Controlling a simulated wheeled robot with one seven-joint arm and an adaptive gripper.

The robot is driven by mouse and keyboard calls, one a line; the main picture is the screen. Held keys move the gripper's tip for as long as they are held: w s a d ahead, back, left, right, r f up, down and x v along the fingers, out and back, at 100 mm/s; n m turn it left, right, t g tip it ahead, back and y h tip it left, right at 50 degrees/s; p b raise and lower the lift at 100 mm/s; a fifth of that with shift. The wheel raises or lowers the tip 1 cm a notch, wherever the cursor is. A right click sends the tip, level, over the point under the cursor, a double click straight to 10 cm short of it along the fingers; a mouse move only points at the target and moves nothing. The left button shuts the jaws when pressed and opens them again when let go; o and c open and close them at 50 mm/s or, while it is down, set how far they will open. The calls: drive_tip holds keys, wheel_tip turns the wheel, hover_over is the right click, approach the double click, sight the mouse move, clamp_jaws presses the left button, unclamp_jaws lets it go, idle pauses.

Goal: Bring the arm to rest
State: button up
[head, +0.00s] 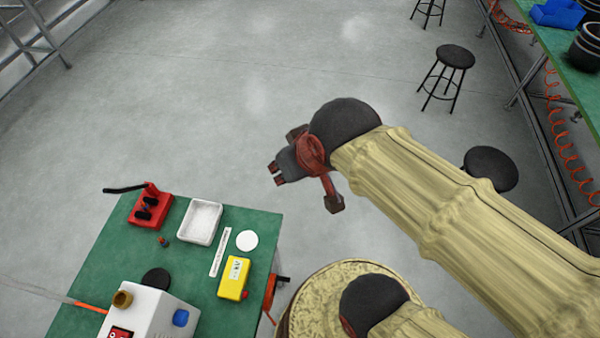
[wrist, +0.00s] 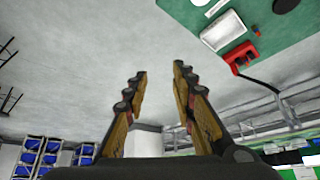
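My gripper (head: 276,174) is out over the bare floor in the head view, above and to the right of the green table (head: 196,272). In the wrist view my gripper (wrist: 160,82) has its two fingers standing apart with a clear gap between them. Nothing is between the fingers. My arm, in a pale yellow sleeve, reaches in from the lower right of the head view. The gripper touches nothing that I can see.
The table holds a red device (head: 150,206), a white tray (head: 201,221), a yellow meter (head: 234,278) and a white box (head: 150,315). Black stools (head: 455,57) stand at the right, near a green bench (head: 570,60). The floor (head: 250,80) in the middle is clear.

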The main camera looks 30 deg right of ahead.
drive_tip(key=s, duration=0.1)
drive_tip(key=s+d, duration=0.1)
drive_tip(key=s, duration=0.1)
drive_tip(key=shift+r+g, duration=0.2)
drive_tip(key=shift+g, duration=0.1)
